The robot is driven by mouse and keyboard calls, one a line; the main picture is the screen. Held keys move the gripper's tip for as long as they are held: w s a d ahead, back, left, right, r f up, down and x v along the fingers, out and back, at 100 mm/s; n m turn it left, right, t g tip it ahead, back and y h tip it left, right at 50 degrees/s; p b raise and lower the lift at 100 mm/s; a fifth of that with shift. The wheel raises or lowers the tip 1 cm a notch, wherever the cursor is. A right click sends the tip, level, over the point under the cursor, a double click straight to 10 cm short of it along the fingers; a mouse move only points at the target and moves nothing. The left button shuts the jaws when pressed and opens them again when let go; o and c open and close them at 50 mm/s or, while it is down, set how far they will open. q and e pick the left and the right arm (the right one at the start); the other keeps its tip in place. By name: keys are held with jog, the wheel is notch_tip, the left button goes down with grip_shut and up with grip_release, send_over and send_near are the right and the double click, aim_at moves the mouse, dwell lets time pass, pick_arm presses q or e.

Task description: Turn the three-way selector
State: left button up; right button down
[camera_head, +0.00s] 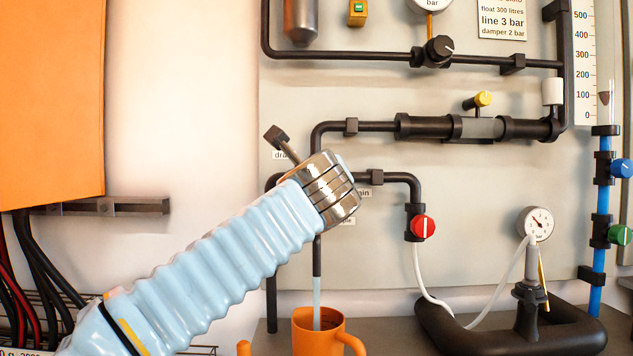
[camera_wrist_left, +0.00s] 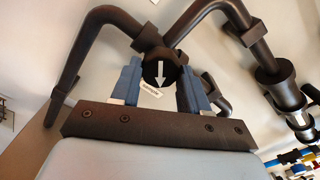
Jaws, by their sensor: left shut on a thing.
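The three-way selector is a round black knob (camera_wrist_left: 160,72) with a white arrow, seen in the left wrist view where the dark pipes meet. Its arrow points down the picture, towards a small white label (camera_wrist_left: 152,92) that I cannot read surely. My left gripper (camera_wrist_left: 161,84) has one blue finger on each side of the knob and is shut on it. In the head view my left arm comes in from the lower left, and its wrist hides the knob and fingers. Labels around the wrist there read "drain" (camera_head: 281,155) and, partly covered, "main" (camera_head: 364,193). My right gripper is not in view.
An orange mug (camera_head: 328,333) stands under a pipe outlet, with a pale blue stream (camera_head: 317,304) between. A red valve knob (camera_head: 423,228), a yellow-handled valve (camera_head: 482,100) and a gauge (camera_head: 536,223) are to the right. An orange cabinet (camera_head: 50,100) is at left.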

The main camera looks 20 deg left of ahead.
pick_arm(q)
jog(key=n, duration=0.5)
jog(key=shift+b, duration=0.35)
jog(key=shift+n+b, duration=0.4)
jog(key=shift+n, duration=2)
jog(key=o, duration=1.1)
jog(key=shift+c, duration=0.2)
jog(key=b+v, duration=0.3)
jog(key=v, duration=1.1)
